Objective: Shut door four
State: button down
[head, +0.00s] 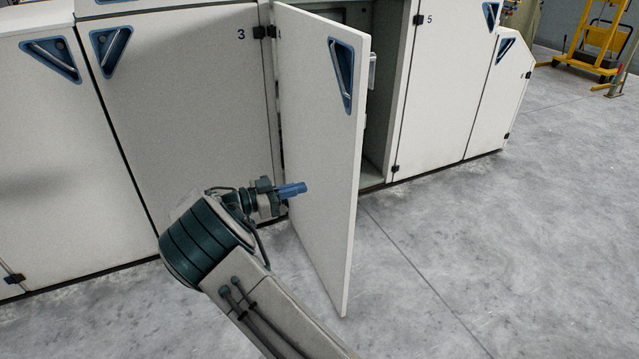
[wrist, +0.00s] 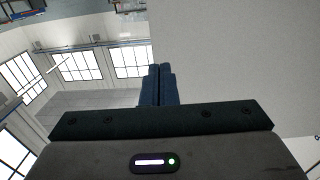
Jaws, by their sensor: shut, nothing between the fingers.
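A white cabinet door (head: 318,130) between the doors marked 3 and 5 stands swung open in the head view, hinged at its left edge. It has a blue triangular handle recess (head: 343,72) near its top right. My gripper (head: 303,188) is in front of the door's outer face, at mid height towards the hinge side. Its blue fingers are shut and empty. Whether they touch the door cannot be told. In the wrist view the shut fingers (wrist: 158,86) show beside a pale panel (wrist: 235,60) that fills the upper right. The number on the open door is hidden or not readable.
The dark cabinet opening (head: 382,110) shows behind the door. Door 3 (head: 190,100) and door 5 (head: 440,90) are shut on either side. The grey concrete floor (head: 480,250) is clear to the right. A yellow lift truck (head: 598,45) stands at the far right back.

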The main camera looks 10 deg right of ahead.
aim_at(348, 175)
jog(key=b+x, duration=0.1)
jog(key=x, duration=1)
jog(key=shift+w+d+b, duration=0.25)
jog(key=shift+d+b, duration=0.1)
